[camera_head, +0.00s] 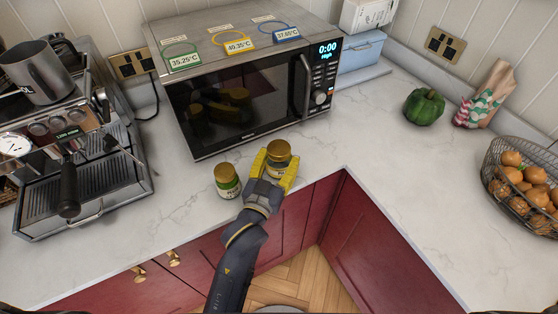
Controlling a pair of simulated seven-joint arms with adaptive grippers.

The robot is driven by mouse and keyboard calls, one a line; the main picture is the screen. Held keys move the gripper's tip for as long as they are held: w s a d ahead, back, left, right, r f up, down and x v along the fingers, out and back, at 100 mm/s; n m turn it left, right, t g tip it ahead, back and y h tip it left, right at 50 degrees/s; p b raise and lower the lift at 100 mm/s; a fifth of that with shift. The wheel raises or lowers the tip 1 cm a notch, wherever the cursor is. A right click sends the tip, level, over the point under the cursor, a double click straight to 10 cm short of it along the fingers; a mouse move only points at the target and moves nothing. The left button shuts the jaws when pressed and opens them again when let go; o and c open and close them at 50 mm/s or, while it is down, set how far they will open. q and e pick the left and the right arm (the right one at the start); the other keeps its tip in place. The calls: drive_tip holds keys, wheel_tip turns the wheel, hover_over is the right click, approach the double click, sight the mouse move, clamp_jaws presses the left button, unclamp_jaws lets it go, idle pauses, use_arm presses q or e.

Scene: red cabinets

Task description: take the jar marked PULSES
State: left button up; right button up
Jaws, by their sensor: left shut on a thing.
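Two small gold-lidded jars are on the white counter in front of the microwave. My left gripper (275,168) has its yellow fingers on either side of the right-hand jar (279,151) and is shut on it, near the counter's front edge. That jar's label is mostly hidden by the gripper and I cannot read it. The other jar (228,184), with green showing around a pale label, stands upright just left of the gripper, apart from it. Its label is too small to read surely, so I cannot tell which jar is marked PULSES. My right gripper is not in view.
A microwave (240,100) with temperature tags on top stands close behind the jars. A coffee machine (85,165) is at left. A green pepper (424,107), a paper bag (487,95) and a wire basket of orange fruit (520,185) are at right. The right counter's middle is clear.

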use_arm(q)
drive_tip(key=c, duration=0.5)
drive_tip(key=shift+s+r, duration=0.1)
drive_tip(key=shift+r, duration=0.05)
